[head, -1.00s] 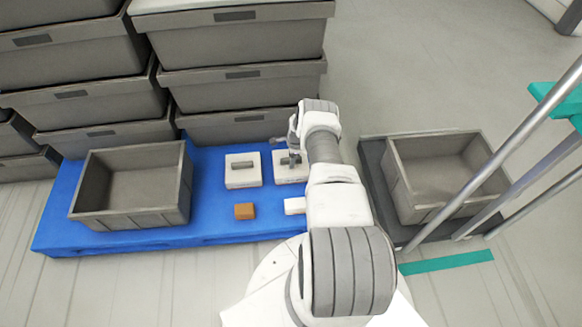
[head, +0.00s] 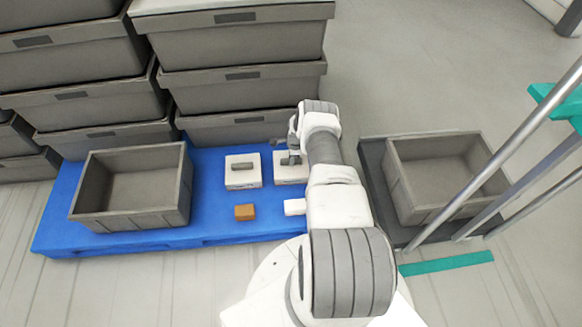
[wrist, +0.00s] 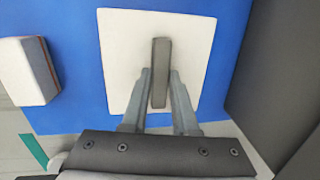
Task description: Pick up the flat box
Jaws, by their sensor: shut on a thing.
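A flat white box (head: 283,179) with a grey raised handle lies on the blue pallet, partly hidden by my arm. My gripper (head: 292,158) is over it. In the wrist view the same flat box (wrist: 122,50) fills the middle, and my gripper (wrist: 161,78) is shut on its grey handle (wrist: 160,55), one finger on each side. The box appears to rest on the blue surface; I cannot tell whether there is a gap under it. A second, similar flat white box (head: 243,181) with a handle lies just to its left.
A small orange-brown box (head: 245,212) and a small white block (head: 295,206) lie near the pallet's front edge. An open grey crate (head: 128,219) stands left on the blue pallet (head: 60,222). Another crate (head: 440,203) stands right. Stacked grey bins (head: 240,90) rise behind.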

